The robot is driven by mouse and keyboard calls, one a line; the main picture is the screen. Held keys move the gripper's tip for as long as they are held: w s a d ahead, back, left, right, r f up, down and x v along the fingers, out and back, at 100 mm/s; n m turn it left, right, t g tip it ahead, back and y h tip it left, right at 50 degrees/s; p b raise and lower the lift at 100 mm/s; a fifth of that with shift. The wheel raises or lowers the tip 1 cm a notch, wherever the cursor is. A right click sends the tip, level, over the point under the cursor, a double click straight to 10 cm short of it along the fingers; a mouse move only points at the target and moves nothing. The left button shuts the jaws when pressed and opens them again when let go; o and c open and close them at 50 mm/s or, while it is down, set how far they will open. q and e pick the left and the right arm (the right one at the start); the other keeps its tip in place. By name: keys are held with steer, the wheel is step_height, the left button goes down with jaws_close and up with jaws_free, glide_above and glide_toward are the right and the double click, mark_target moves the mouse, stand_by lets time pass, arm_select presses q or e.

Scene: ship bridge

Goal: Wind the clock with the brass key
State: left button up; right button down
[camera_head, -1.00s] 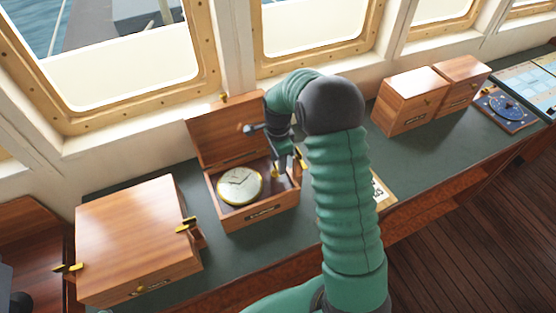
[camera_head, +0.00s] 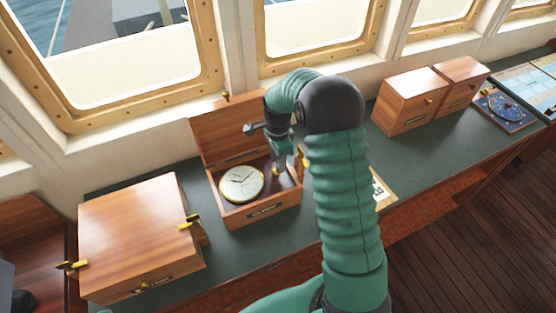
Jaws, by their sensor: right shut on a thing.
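The clock (camera_head: 241,184) has a round pale face and a brass rim. It lies face up in an open wooden box (camera_head: 262,213) with its lid (camera_head: 229,130) raised at the back. My right gripper (camera_head: 280,166) points down into the right part of the box, beside the clock and apart from its face. It is shut on a small brass piece (camera_head: 278,171), which looks like the key; its shape is mostly hidden. My right arm covers the area right of the box. My left gripper is not in view.
A large closed wooden box (camera_head: 135,236) with brass fittings stands to the left. Two smaller wooden boxes (camera_head: 408,107) and a blue dial instrument (camera_head: 505,108) stand at the right. The green counter (camera_head: 225,258) is bare in front of the clock's box.

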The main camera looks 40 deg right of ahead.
steer(key=shift+w+r, duration=0.1)
steer(key=shift+w, duration=0.05)
stand_by(0.5)
steer(key=c, duration=1.4)
jaws_free()
steer(key=o, duration=0.4)
steer(key=shift+o, duration=0.2)
step_height(320, 180, up, 16)
steer(key=b, duration=0.1)
steer(key=shift+r+b, duration=0.25)
steer(key=shift+b, duration=0.05)
